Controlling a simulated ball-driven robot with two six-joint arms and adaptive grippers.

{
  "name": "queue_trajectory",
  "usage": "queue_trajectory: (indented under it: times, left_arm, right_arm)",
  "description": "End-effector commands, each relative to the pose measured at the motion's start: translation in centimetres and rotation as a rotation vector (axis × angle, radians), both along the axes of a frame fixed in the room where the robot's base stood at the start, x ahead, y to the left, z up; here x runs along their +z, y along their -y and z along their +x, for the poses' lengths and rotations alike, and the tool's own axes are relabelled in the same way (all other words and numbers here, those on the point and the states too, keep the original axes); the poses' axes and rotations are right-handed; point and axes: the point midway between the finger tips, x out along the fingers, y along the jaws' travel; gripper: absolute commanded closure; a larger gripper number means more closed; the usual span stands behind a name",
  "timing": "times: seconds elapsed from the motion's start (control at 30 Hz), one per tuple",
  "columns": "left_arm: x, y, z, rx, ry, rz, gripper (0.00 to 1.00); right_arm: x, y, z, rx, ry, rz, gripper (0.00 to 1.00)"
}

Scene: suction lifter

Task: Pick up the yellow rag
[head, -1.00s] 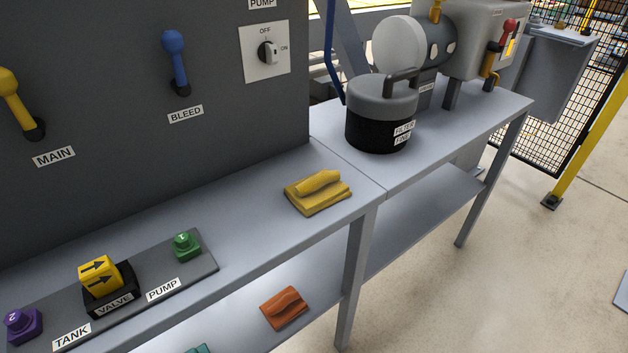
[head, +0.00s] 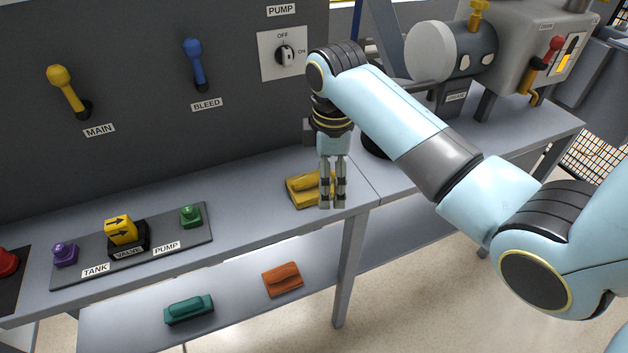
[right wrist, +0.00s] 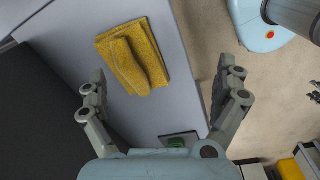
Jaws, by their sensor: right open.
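The yellow rag (head: 301,191) lies folded on the grey bench top (head: 250,190), near its front edge, partly hidden behind my right gripper in the head view. My right gripper (head: 332,205) points down over the right part of the rag. In the right wrist view the whole rag (right wrist: 134,56) shows, with a raised fold along its middle. My right gripper's fingers (right wrist: 168,80) are spread apart there with nothing between them, and the rag appears beyond them. My left gripper is not in view.
An orange rag (head: 282,280) and a teal rag (head: 189,309) lie on the lower shelf. A panel with a purple knob (head: 65,253), yellow valve block (head: 121,231) and green knob (head: 191,215) sits to the left. A dark wall with levers stands behind.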

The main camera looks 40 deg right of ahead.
Motion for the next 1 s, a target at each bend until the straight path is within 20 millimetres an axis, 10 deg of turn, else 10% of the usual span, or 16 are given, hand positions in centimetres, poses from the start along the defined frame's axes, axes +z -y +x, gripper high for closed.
queue_trajectory:
  times: [0.27, 1.0]
  left_arm:
    - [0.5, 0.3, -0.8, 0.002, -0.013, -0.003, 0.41]
    - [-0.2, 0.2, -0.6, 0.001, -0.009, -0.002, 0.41]
  right_arm:
    - [4.9, 0.4, 4.9, 0.266, -0.059, 0.019, 0.00]
    - [-4.8, 0.4, 5.3, 0.284, -0.067, 0.022, 0.00]
